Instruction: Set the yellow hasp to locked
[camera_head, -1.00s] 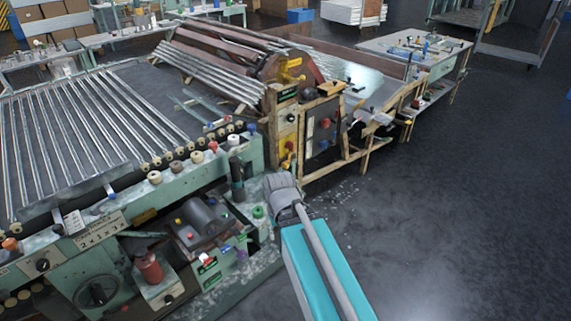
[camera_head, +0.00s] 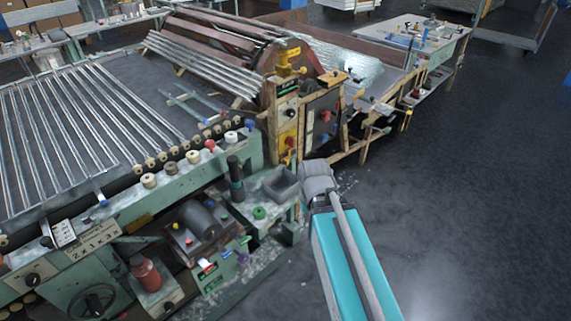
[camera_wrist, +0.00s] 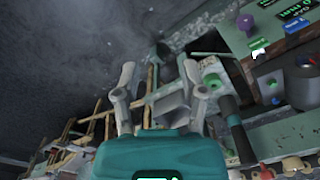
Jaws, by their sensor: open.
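A yellow fitting (camera_head: 284,66) stands on top of the upright post of the wooden-framed machine, at the upper middle of the head view. A second yellow part, a plate (camera_head: 288,140) with a red knob, is lower on the same post. I cannot tell which is the hasp, or its setting. My gripper (camera_wrist: 160,75) is open in the wrist view, its two grey fingers spread with nothing held. In the head view my arm reaches up from the bottom, and its wrist hides the fingers. It appears below and right of the post.
A grey bin (camera_head: 282,186), a green knob (camera_head: 259,213) and a black cylinder (camera_head: 236,180) sit on the green machine left of my wrist. The bin (camera_wrist: 172,108) shows between or beyond my fingers. Dark open floor (camera_head: 470,190) lies to the right.

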